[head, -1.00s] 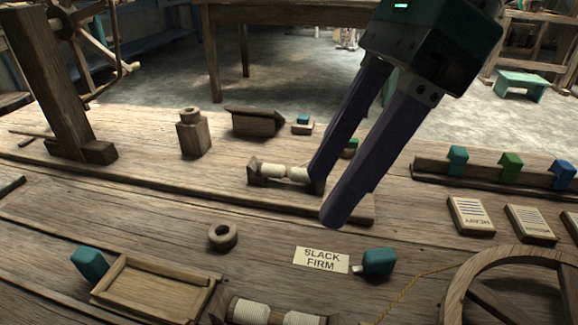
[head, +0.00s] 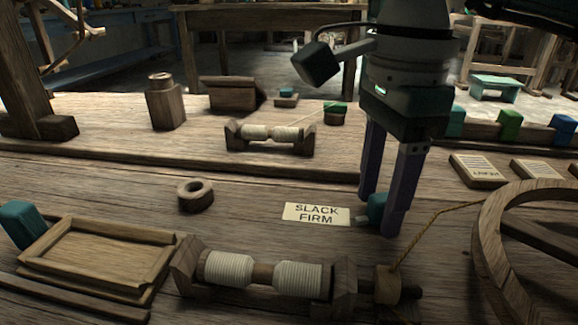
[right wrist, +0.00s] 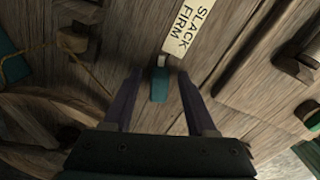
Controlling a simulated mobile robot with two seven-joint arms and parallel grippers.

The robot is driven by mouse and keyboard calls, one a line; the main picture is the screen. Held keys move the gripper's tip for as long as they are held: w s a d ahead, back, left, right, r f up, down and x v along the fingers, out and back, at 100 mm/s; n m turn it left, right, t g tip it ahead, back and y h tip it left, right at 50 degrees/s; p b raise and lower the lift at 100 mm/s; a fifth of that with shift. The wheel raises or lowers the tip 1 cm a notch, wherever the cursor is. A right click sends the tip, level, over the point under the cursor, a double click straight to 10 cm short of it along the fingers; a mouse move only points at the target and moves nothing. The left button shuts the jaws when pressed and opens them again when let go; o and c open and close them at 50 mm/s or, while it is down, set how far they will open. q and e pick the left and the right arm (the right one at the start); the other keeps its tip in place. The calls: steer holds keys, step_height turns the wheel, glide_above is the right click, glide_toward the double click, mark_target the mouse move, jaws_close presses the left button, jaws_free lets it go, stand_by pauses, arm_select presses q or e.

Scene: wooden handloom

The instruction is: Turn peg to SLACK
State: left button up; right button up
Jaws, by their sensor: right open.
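The peg (head: 376,206) is a small teal block with a pale tip at its left. The tip points at the right end of a cream label (head: 316,214) reading SLACK above FIRM, on the FIRM line's side. My right gripper (head: 381,213) is open, with its two purple fingers lowered around the peg; the near finger hides part of it. In the right wrist view the peg (right wrist: 159,86) sits between the spread fingers (right wrist: 159,75), with gaps on both sides. My left gripper is out of view.
A wooden spool roller (head: 265,272) and a cord lie just in front, and a large wheel (head: 495,235) stands at right. A tray (head: 150,290) and ring (head: 195,193) are at left. Bare wood lies behind the label.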

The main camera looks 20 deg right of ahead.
steer(key=shift+f, duration=0.3)
jaws_close()
stand_by(0.3)
